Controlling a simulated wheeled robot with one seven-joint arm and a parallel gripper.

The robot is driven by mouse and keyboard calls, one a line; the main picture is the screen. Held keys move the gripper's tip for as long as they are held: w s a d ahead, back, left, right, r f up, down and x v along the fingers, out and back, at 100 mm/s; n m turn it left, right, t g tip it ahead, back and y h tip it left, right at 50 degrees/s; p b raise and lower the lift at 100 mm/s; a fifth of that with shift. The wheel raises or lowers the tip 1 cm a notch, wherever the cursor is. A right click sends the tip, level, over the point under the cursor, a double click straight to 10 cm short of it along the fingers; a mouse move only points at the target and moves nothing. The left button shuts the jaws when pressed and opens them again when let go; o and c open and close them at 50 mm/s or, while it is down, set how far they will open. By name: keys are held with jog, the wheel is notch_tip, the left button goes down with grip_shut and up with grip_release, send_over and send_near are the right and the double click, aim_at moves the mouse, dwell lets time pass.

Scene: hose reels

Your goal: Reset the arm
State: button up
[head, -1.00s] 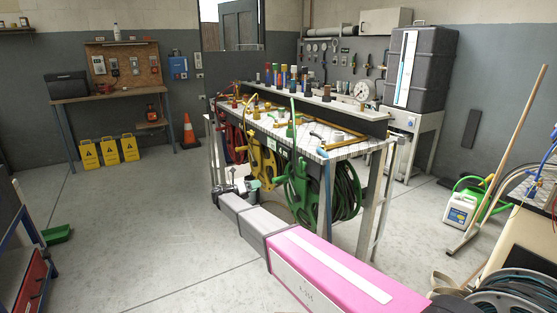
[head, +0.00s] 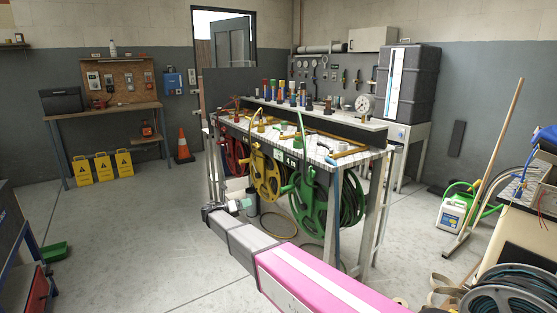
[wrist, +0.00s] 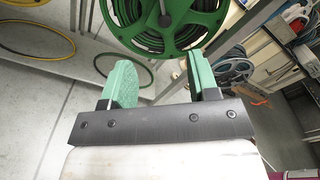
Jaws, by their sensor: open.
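My gripper (head: 243,205) is at the end of my pink and grey arm, low in front of the workbench (head: 345,158) in the head view. In the wrist view its two green fingers (wrist: 160,72) are wide apart with nothing between them. A green hose reel (head: 308,205) hangs under the bench, right of my gripper; a green reel (wrist: 168,22) also shows beyond the fingertips in the wrist view. A yellow reel (head: 266,178) and a red reel (head: 235,152) hang farther left.
Yellow floor signs (head: 103,167) and an orange cone (head: 183,146) stand at the left back. A white jug (head: 451,212) and a leaning broom (head: 490,160) are at the right.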

jog(key=s+d+f+m+g+y, duration=0.35)
jog(key=s+d+m, duration=0.45)
jog(key=d, duration=0.5)
jog(key=s+d+f+m+g+y, duration=0.4)
jog(key=s+d+m, duration=0.35)
jog(key=d, duration=0.65)
jog(key=s+d+f+m+g+y, duration=0.1)
jog(key=s+d+m+y, duration=0.2)
jog(key=s+m, duration=0.5)
jog(key=s+d+m+g+y, duration=0.1)
jog(key=s+d+m+y, duration=0.3)
jog(key=s+m, duration=0.5)
jog(key=shift+s+d+f, duration=0.4)
jog(key=shift+s+d, duration=0.1)
jog(key=shift+s, duration=0.25)
jog(key=shift+o, duration=0.3)
